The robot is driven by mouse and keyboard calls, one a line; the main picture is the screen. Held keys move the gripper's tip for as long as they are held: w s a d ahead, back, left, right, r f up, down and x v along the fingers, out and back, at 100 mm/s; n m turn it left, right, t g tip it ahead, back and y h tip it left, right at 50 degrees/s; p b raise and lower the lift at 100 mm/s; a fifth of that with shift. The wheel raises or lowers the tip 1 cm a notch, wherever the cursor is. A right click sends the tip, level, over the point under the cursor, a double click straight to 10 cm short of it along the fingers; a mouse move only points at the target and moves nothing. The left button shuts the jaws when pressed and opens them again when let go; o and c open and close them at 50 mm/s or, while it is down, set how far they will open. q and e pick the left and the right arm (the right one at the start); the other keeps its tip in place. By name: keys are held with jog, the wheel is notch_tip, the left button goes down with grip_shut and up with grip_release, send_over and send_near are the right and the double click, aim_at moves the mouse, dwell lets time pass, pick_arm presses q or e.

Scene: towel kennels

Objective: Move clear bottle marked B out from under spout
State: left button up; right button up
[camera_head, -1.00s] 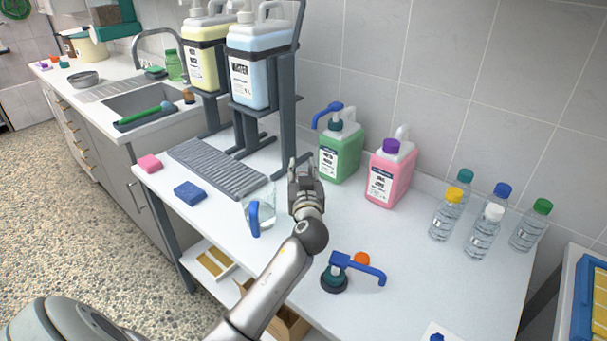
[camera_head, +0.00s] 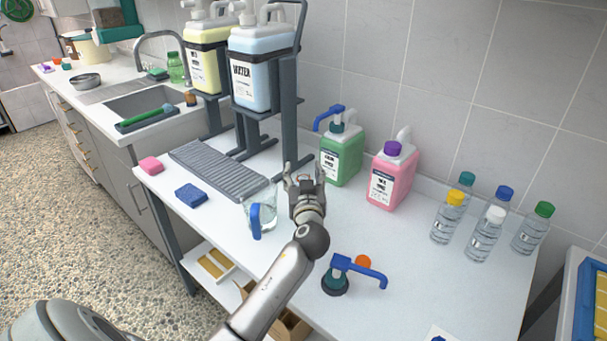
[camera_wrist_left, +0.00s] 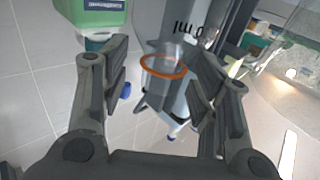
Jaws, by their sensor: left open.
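My left gripper (camera_head: 305,174) is over the white worktop, just right of the grey drip tray and left of the green jug. Its fingers are spread. In the left wrist view, the open fingers (camera_wrist_left: 158,62) stand either side of a see-through thing with an orange ring (camera_wrist_left: 163,66) and dark "ml" print. It looks like a clear bottle; no letter B is readable. In the head view my gripper mostly hides this spot. The water jug (camera_head: 250,85) sits on a dark stand (camera_head: 285,120) behind; its spout is not clearly visible.
A clear pitcher with a blue handle (camera_head: 256,220) stands close left of my gripper. The green jug (camera_head: 343,155) and pink jug (camera_head: 391,182) stand right. Several capped clear bottles (camera_head: 485,240) are at far right. A blue-spouted pump (camera_head: 338,284) lies in front.

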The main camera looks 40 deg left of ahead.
pick_arm(q)
jog(key=v, duration=1.1)
jog(key=shift+s, duration=0.3)
jog(key=shift+d, duration=0.15)
